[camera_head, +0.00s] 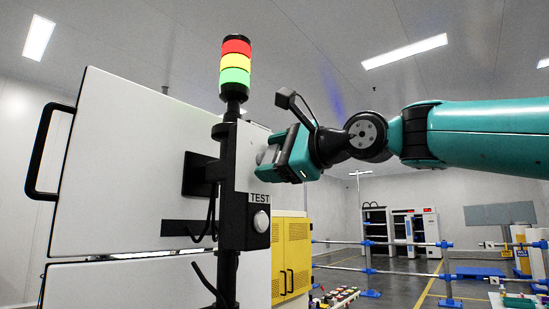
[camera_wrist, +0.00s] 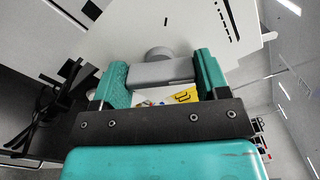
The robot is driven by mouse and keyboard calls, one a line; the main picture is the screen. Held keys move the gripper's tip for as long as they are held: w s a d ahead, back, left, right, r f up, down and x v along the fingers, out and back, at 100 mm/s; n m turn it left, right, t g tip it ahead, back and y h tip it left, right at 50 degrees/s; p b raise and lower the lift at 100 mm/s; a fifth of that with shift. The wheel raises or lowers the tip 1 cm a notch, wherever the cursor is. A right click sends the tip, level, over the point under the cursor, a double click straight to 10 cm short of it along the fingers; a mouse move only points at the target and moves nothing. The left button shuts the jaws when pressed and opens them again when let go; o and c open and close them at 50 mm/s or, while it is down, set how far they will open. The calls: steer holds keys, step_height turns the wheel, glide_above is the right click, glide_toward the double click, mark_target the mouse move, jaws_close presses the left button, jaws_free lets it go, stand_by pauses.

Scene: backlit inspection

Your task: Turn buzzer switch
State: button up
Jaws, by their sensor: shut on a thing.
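The buzzer switch appears as a grey bar-shaped handle (camera_wrist: 162,72) with a round grey base (camera_wrist: 159,53) on a white panel in the wrist view. My gripper (camera_wrist: 162,75) has its two teal fingers on either side of the bar, shut on it. In the head view my gripper (camera_head: 272,156) reaches in from the right, behind the signal tower, and a light grey piece of the switch (camera_head: 266,156) shows at its fingertips. The switch's far side and exact turn angle are hidden.
A black post carries a red, yellow and green signal tower (camera_head: 235,66) and a round button under a TEST label (camera_head: 260,221), close left of my gripper. A white cabinet door (camera_head: 120,150) with a black handle (camera_head: 45,150) stands left. A yellow cabinet (camera_head: 291,258) is below.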

steer(key=n, duration=0.3)
steer(key=shift+f+n, duration=0.15)
steer(key=shift+n, duration=0.25)
steer(key=n+b, duration=0.1)
steer(key=n, duration=0.2)
steer(key=shift+n, duration=0.3)
steer(key=n, duration=0.3)
steer(key=shift+n+b, duration=0.3)
steer(key=shift+b, duration=0.1)
steer(key=shift+n+b, duration=0.35)
steer(key=shift+n, duration=1.35)
steer(key=o, duration=0.9)
steer(key=shift+o, duration=0.2)
steer(key=b+v, duration=0.5)
steer(key=v, duration=1.2)
steer(key=shift+s, duration=0.2)
